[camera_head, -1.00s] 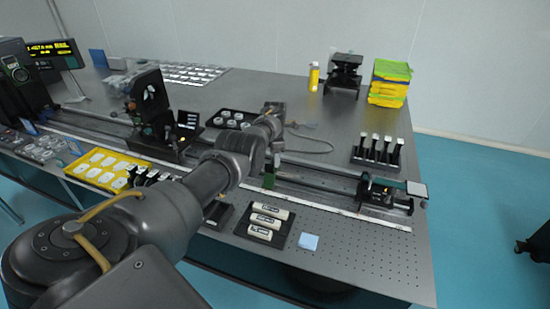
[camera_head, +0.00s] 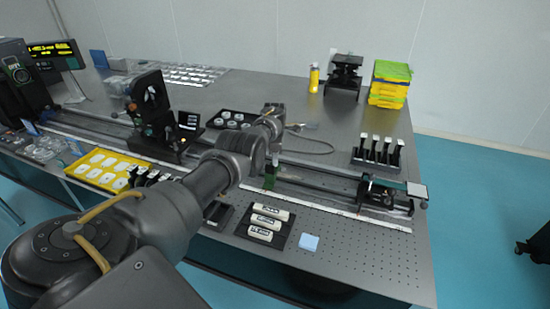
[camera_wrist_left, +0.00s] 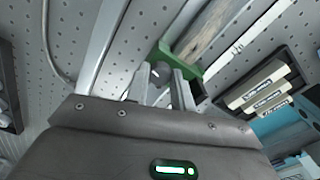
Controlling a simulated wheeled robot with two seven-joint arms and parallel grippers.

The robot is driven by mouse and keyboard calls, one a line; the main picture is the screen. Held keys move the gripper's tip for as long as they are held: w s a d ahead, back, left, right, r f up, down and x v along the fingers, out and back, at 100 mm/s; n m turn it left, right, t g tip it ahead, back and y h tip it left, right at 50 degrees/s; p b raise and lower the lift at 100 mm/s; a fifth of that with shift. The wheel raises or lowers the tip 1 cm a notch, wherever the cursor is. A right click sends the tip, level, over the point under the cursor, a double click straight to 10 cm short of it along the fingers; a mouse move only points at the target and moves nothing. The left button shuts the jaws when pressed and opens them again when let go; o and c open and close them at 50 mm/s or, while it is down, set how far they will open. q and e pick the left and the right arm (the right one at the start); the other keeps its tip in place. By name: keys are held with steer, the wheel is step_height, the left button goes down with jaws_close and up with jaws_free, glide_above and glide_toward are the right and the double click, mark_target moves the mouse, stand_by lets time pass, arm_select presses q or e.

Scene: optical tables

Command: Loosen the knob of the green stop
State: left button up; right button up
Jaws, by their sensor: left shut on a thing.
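The green stop (camera_head: 270,181) sits on the long rail at the middle of the table, partly hidden by my left arm in the head view. The left wrist view shows its green body (camera_wrist_left: 159,54) on the rail and its dark round knob (camera_wrist_left: 160,73) facing the jaws. My left gripper (camera_wrist_left: 160,84) has its two fingers on either side of the knob and is shut on it. In the head view the fingertips of that gripper are mostly hidden behind my wrist. My right gripper does not show.
A black carriage (camera_head: 383,190) stands at the rail's right end. Several dark posts (camera_head: 377,151) stand behind it. The front right table top is clear.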

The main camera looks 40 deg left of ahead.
arm_select(q)
steer(key=m, duration=1.1)
steer(key=shift+p, duration=0.4)
steer(key=m, duration=0.3)
steer(key=shift+m, duration=0.3)
steer(key=m, duration=0.6)
steer(key=m+b, duration=0.1)
steer(key=m, duration=0.5)
steer(key=shift+m, duration=0.4)
steer(key=o, duration=1)
